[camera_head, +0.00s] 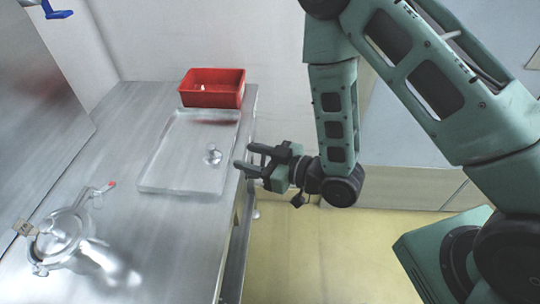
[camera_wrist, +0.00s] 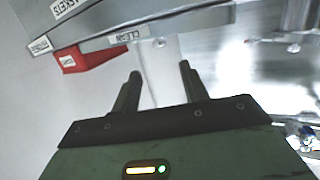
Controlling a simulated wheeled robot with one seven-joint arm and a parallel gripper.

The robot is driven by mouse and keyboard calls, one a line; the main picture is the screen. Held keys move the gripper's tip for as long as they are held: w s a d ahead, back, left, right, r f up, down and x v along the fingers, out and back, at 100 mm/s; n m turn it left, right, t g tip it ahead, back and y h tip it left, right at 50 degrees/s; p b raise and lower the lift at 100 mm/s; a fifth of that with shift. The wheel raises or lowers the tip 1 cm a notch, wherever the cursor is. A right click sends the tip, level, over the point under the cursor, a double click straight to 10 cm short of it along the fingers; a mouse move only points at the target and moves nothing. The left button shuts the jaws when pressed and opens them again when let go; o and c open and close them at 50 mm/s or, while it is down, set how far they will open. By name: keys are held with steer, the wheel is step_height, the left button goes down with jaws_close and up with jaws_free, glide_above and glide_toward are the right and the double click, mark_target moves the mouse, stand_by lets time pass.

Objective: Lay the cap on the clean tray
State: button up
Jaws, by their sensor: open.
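A small shiny metal piece that looks like the cap (camera_head: 213,155) lies on the clean tray (camera_head: 165,187), towards its right side. The tray is a shallow clear or silvery tray on the metal table. My gripper (camera_head: 244,157) is open and empty, just off the tray's right edge and apart from the cap. In the wrist view the open fingers (camera_wrist: 158,78) have nothing between them. The tray's edge with a CLEAN label (camera_wrist: 130,37) shows beyond them. I cannot clearly make out the cap there.
A red bin (camera_head: 212,97) stands behind the tray. The table (camera_head: 165,240) is bare between vessel and tray. Floor lies to the right.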

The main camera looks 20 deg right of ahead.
steer(key=s+d+r+m+g+h, duration=0.1)
steer(key=s+d+r+g+h, duration=0.2)
steer(key=s, duration=0.7)
steer(key=s+d+r+m+g+h, duration=0.1)
steer(key=s+d+r+g+h, duration=0.2)
steer(key=s+r+g+h, duration=0.4)
steer(key=s+r+h, duration=0.1)
steer(key=s+r, duration=0.2)
steer(key=shift+r+g, duration=0.2)
steer(key=shift+g, duration=0.2)
